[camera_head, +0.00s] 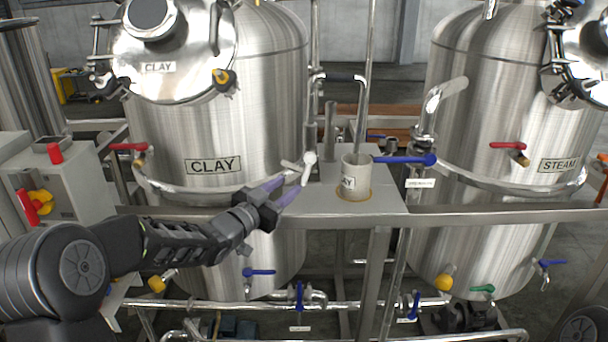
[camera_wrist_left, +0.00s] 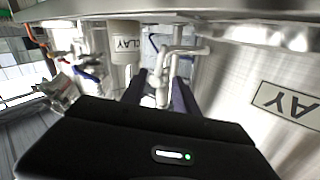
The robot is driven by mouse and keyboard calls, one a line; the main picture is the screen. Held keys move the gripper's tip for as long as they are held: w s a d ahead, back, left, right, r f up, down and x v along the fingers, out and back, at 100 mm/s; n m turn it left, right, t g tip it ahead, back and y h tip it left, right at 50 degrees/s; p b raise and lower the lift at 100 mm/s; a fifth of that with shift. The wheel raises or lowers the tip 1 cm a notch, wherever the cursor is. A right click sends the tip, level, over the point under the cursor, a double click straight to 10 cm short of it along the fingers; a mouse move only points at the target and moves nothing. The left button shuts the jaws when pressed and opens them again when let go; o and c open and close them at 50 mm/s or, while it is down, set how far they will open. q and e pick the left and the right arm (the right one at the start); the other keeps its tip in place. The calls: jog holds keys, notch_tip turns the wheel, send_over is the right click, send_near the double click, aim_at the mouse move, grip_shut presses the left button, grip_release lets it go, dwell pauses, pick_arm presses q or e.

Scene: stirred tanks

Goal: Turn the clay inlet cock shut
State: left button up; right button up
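The clay tank (camera_head: 255,110) is a steel vessel with a CLAY plate; the plate shows upside down in the left wrist view (camera_wrist_left: 288,102). A cock with a white handle (camera_head: 308,162) sits on the thin pipe at the tank's right side. I take it as the clay inlet cock. My left gripper (camera_head: 292,186) points at it from lower left, its two purple fingers apart. In the left wrist view the white cock (camera_wrist_left: 160,78) shows between the dark fingertips. Whether either finger touches it I cannot tell. My right gripper is not in view.
A steel rail (camera_head: 480,215) runs across in front of the tanks. The steam tank (camera_head: 480,110) stands at right, a control box (camera_head: 65,185) at left.

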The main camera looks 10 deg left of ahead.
aim_at(305, 174)
pick_arm(q)
jog(key=p+x, duration=0.2)
jog(key=x, duration=0.5)
jog(key=shift+f, duration=0.1)
jog(key=shift+w+d, duration=0.2)
jog(key=shift+w, duration=0.3)
grip_shut()
dwell(1.0)
